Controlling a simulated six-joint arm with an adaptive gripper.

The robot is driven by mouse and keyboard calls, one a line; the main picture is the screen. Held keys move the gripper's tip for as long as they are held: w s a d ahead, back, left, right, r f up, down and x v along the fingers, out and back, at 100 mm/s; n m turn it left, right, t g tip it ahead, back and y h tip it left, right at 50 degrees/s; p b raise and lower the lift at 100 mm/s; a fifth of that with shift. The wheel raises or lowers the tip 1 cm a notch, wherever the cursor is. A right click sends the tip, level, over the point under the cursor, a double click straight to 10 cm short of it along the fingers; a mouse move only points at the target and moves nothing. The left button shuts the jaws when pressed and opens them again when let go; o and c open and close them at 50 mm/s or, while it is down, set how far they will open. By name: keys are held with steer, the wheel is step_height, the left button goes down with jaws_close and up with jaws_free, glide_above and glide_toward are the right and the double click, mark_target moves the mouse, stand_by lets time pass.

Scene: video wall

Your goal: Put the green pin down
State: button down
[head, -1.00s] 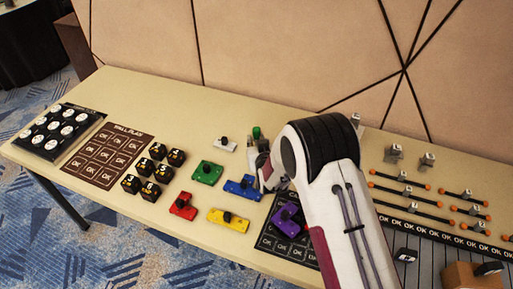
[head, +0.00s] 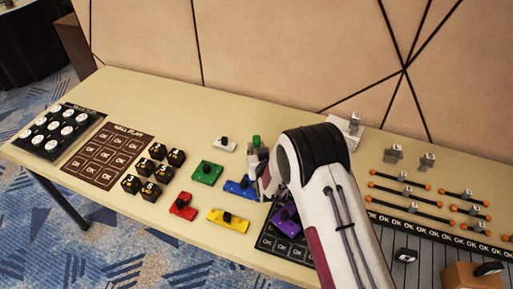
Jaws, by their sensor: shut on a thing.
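The green pin (head: 256,140) stands upright at the tip of my gripper (head: 257,152), near the back of the table beyond the blue block (head: 240,188). Only its green top shows clearly. My gripper is shut on the pin. My white and black arm hides part of the gripper and the table to the right of it. I cannot tell whether the pin's lower end touches the table.
Near the gripper lie a white block (head: 224,145), a green block (head: 207,173), a yellow block (head: 228,221), a red block (head: 183,208) and a purple block (head: 286,222). Several black cubes (head: 157,152) stand left. Orange-tipped rods (head: 404,183) lie right.

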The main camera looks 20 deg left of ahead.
steer(key=shift+f, duration=0.15)
steer(key=c, duration=1.8)
jaws_free()
steer(key=shift+s+d+r, duration=0.15)
steer(key=shift+s+r, duration=0.1)
steer(key=shift+r, duration=0.05)
steer(key=shift+v, duration=5.65)
